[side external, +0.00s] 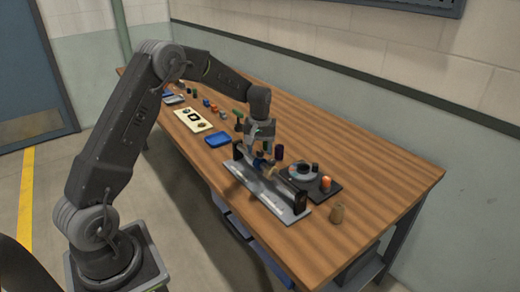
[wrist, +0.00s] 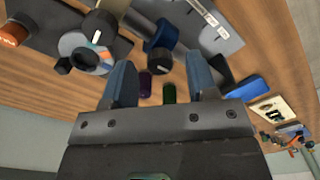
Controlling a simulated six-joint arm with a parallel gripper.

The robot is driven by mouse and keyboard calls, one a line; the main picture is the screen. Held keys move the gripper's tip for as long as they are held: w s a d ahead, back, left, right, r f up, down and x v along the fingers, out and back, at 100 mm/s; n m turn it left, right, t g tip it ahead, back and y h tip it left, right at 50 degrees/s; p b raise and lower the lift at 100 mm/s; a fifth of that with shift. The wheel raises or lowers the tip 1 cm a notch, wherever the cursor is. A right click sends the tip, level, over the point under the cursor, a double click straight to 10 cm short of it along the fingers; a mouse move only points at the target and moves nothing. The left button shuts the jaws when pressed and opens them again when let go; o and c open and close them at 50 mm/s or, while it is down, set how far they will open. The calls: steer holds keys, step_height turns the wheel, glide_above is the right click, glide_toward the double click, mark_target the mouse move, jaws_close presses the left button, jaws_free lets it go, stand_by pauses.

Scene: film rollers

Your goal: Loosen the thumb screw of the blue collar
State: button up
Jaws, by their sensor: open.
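The blue collar (wrist: 166,30) is in the upper middle of the wrist view, beside the metal base plate. A black round knob (wrist: 157,58), which looks like its thumb screw, is on its near side. In the side view the collar (side external: 259,155) is small and partly hidden under my gripper. My gripper (side external: 263,150) points down over the roller stand. In the wrist view its two blue-grey fingers (wrist: 158,68) are spread apart, with the knob lying between and slightly beyond the tips. I cannot tell whether either finger touches it.
The metal base plate (side external: 262,193) carries black end supports. Right of it is a dark plate with a grey ring (side external: 303,171) and an orange cylinder (side external: 326,184). A blue tray (side external: 217,139) and cream plate (side external: 193,119) are left.

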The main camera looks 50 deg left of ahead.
mark_target(260, 152)
step_height(260, 152, up, 13)
stand_by(0.3)
steer(key=shift+r, duration=0.1)
steer(key=s+d+r+m+t, duration=0.3)
steer(key=s+d+r+m, duration=0.2)
steer(key=s+d+r, duration=0.6)
steer(key=s+d+f+m+t, duration=0.1)
steer(key=s+d+f+m, duration=0.1)
steer(key=s, duration=0.7)
steer(key=s+d+f+m+t, duration=0.1)
steer(key=s+d+f+m, duration=0.1)
steer(key=s+d+f, duration=0.2)
steer(key=s+d, duration=0.2)
steer(key=s, duration=0.2)
steer(key=shift+s+m+t, duration=0.3)
steer(key=shift+s, duration=0.05)
